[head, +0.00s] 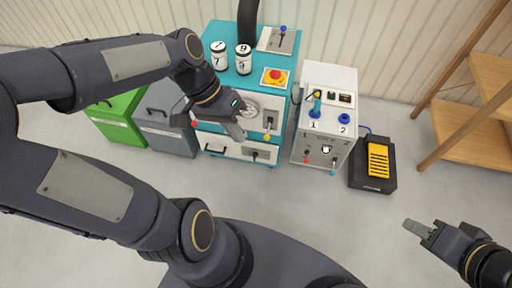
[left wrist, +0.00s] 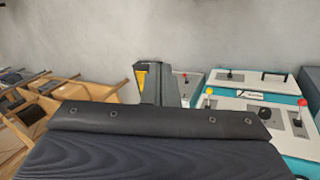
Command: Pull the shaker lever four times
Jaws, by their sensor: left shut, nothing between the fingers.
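Several levers show, and no label tells me which is the shaker lever. On the teal cabinet (head: 222,85) are a blue-knobbed lever (head: 283,30) on the top plate, a red ball knob (head: 194,124) and a yellow ball lever (head: 267,137) at the front. The yellow ball (left wrist: 208,104) also shows in the left wrist view. My left gripper (head: 238,133) is shut and empty, in front of the cabinet's upper front panel. It hides part of the panel and looks apart from the levers. My right gripper (head: 418,228) is over bare floor, far from the levers.
A white control box (head: 326,80) stands right of the cabinet. A black pedal with yellow tread (head: 378,160) lies beside it. Green (head: 118,125) and grey (head: 165,130) bins stand left. A wooden shelf (head: 460,125) is at right. The floor in front is clear.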

